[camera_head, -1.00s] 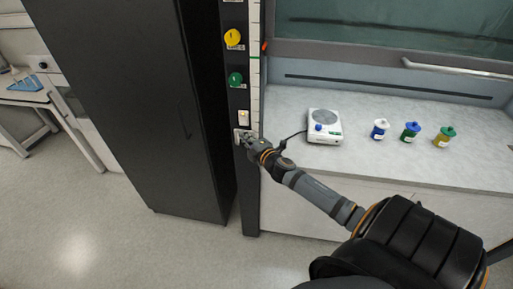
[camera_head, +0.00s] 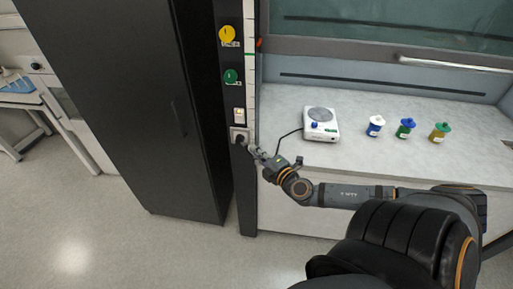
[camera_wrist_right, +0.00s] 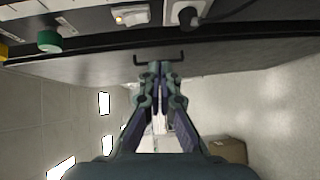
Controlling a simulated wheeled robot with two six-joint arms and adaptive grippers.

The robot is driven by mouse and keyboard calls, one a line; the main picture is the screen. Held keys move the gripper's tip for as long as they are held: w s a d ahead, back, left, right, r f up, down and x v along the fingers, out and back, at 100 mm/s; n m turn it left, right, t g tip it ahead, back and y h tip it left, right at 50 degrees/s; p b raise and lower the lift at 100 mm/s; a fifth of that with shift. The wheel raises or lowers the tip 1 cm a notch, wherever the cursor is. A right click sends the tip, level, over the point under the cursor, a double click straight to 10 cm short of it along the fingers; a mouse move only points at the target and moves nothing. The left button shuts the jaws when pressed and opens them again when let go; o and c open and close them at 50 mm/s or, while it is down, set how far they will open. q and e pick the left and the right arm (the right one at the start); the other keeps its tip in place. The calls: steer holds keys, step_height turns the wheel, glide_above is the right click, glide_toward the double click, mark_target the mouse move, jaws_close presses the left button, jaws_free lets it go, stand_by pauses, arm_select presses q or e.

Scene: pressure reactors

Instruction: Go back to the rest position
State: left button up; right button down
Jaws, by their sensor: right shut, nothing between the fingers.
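My right gripper (camera_head: 256,152) is just below and to the right of the wall socket (camera_head: 240,133) on the black panel, apart from it. In the right wrist view its fingers (camera_wrist_right: 160,75) are shut with nothing between them. A dark plug (camera_wrist_right: 190,16) sits in the socket there, with a cable running from it. My left gripper is not in view.
A white hotplate (camera_head: 321,124) and several capped bottles (camera_head: 405,128) stand on the grey bench (camera_head: 460,165). Above the socket are a light switch (camera_head: 239,115), a green knob (camera_head: 231,76) and a yellow knob (camera_head: 227,35). A tall black cabinet (camera_head: 120,100) stands left.

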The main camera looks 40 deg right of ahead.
steer(key=shift+s+a+r, duration=0.1)
steer(key=shift+a, duration=0.05)
